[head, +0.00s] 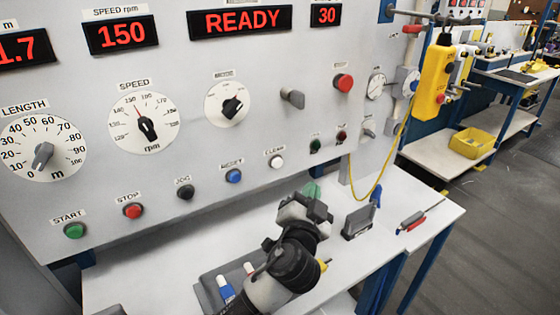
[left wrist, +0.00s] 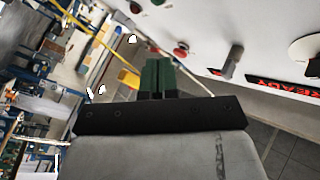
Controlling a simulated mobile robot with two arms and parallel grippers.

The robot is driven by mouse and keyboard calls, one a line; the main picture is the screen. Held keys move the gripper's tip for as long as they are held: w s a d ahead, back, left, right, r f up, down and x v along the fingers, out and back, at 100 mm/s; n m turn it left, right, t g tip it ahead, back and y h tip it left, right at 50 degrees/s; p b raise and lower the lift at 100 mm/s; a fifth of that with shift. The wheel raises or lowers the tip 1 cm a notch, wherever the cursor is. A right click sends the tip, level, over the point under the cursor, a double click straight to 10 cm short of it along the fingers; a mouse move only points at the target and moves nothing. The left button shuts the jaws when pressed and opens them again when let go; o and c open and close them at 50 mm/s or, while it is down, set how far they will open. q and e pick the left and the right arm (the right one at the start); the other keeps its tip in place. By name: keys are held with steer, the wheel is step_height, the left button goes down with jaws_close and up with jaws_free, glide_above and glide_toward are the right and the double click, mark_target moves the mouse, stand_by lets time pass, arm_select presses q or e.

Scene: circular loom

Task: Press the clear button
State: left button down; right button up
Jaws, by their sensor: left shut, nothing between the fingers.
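The clear button (head: 276,162) is a small white button on the grey panel, under the CLEAR label. It sits to the right of the blue RESET button (head: 233,176). My left gripper (head: 312,190) is in front of the panel, below and to the right of the clear button, and apart from it. Its green fingers (left wrist: 158,76) are shut together with nothing between them in the left wrist view. I cannot pick out the clear button in the left wrist view. My right gripper is not in view.
The panel also has a black JOG button (head: 185,192), a red STOP button (head: 133,210) and a green START button (head: 75,230). A grey tray (head: 209,290) with markers and a small dark grey holder (head: 358,222) are on the table. A yellow pendant (head: 432,80) hangs at the right.

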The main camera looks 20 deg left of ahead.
mark_target(277, 163)
arm_select(q)
steer(key=w+a, duration=0.5)
steer(key=a, duration=0.2)
steer(key=shift+w, duration=0.15)
stand_by(0.4)
steer(key=shift+f, duration=0.1)
stand_by(1.8)
steer(key=shift+w+a, duration=0.25)
steer(key=shift+a, duration=0.05)
steer(key=shift+w+a, duration=0.3)
steer(key=shift+a, duration=0.1)
stand_by(0.7)
steer(key=shift+s+d, duration=0.1)
steer(key=shift+d, duration=0.05)
stand_by(0.3)
steer(key=shift+s+d, duration=0.45)
steer(key=shift+d, duration=0.1)
